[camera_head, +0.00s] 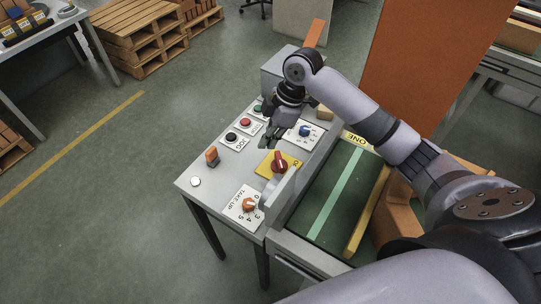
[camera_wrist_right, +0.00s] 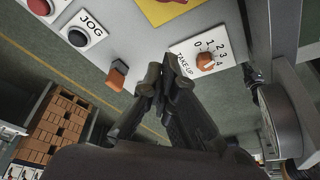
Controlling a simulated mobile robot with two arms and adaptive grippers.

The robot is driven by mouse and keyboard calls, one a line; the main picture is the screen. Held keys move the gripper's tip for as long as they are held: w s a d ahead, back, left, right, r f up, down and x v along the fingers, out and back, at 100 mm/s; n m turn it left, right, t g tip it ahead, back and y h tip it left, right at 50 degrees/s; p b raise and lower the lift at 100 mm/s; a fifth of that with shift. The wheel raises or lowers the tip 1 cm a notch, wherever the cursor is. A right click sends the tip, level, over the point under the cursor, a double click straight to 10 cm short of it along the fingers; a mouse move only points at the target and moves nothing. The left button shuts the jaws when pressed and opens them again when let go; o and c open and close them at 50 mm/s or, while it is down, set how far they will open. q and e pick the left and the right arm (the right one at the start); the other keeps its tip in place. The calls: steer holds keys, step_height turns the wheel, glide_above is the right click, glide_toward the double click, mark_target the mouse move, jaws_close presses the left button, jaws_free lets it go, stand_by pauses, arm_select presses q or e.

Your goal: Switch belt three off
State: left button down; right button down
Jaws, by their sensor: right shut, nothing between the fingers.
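My right gripper (camera_head: 268,138) is shut and empty above the grey control panel (camera_head: 200,176); its fingertips also show in the right wrist view (camera_wrist_right: 165,78). A red rotary switch (camera_head: 279,163) on a yellow plate is just right of and below the fingertips in the head view. An orange lever-like control (camera_head: 212,156) stands at the panel's left; it also shows in the right wrist view (camera_wrist_right: 117,74), left of the fingertips. The orange TAKE-UP knob (camera_head: 249,204) is nearer the front. No label reading "three" is legible. My left gripper is out of view.
Red (camera_head: 245,122), black (camera_head: 231,137) and green (camera_head: 258,108) buttons line the panel's left side. A blue knob (camera_head: 305,130) is at its back right. The green belt (camera_head: 322,205), with a yellow "ONE" label (camera_head: 355,138), lies right of a raised grey edge. Wooden pallets (camera_head: 135,40) stand behind.

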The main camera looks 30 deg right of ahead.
mark_target(279, 163)
steer(key=p+x, duration=0.1)
steer(key=x, duration=0.8)
steer(key=shift+s+a, duration=0.1)
steer(key=shift+a, duration=0.05)
steer(key=shift+d+f+p, duration=0.3)
steer(key=shift+d+p, duration=0.05)
steer(key=shift+p, duration=0.2)
steer(key=shift+s+d+p, duration=0.15)
steer(key=shift+d+p, duration=0.05)
steer(key=shift+d, duration=0.35)
steer(key=shift+s+d+p, duration=0.15)
steer(key=shift+d+p, duration=0.05)
steer(key=shift+d, duration=0.35)
steer(key=shift+s+d, duration=0.2)
steer(key=shift+d, duration=0.3)
steer(key=shift+w+a, duration=0.1)
